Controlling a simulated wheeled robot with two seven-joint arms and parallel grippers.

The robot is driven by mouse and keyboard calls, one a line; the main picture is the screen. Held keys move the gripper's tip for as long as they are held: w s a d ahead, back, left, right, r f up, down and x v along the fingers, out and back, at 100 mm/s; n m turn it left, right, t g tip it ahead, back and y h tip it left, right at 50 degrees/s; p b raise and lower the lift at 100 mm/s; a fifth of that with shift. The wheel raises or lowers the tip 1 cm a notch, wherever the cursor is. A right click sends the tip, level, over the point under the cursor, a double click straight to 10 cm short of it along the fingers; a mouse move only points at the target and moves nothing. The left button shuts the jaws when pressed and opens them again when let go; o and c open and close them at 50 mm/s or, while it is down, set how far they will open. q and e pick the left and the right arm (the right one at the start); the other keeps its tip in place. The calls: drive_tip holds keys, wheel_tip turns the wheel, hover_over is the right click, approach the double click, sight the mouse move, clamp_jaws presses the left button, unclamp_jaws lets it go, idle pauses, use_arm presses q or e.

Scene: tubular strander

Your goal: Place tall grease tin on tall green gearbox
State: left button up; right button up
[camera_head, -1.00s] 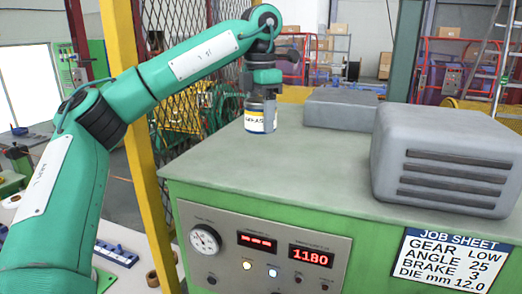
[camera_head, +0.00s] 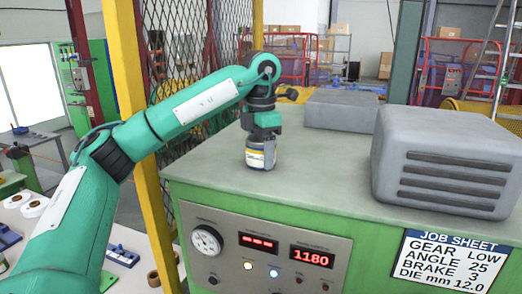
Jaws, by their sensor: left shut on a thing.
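The grease tin (camera_head: 261,156) is a small tin with a white, yellow and dark label. It is upright at the left part of the green gearbox's grey top (camera_head: 320,160). My left gripper (camera_head: 263,139) points down and is shut on the tin from above. The tin's base appears to touch the top or be just above it; I cannot tell which. The gearbox's green front (camera_head: 365,235) carries a control panel. My right gripper is not in view.
A large grey vented housing (camera_head: 445,160) stands at the right of the top, and a smaller grey box (camera_head: 341,108) at the back. A yellow post (camera_head: 140,130) and mesh fence stand at the left. The top's front middle is clear.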

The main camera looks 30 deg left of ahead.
use_arm(q)
drive_tip(key=shift+f, duration=0.1)
drive_tip(key=o, duration=1.2)
drive_tip(key=shift+r+b, duration=0.5)
drive_tip(key=shift+r, duration=5.7)
drive_tip(key=shift+f, duration=0.1)
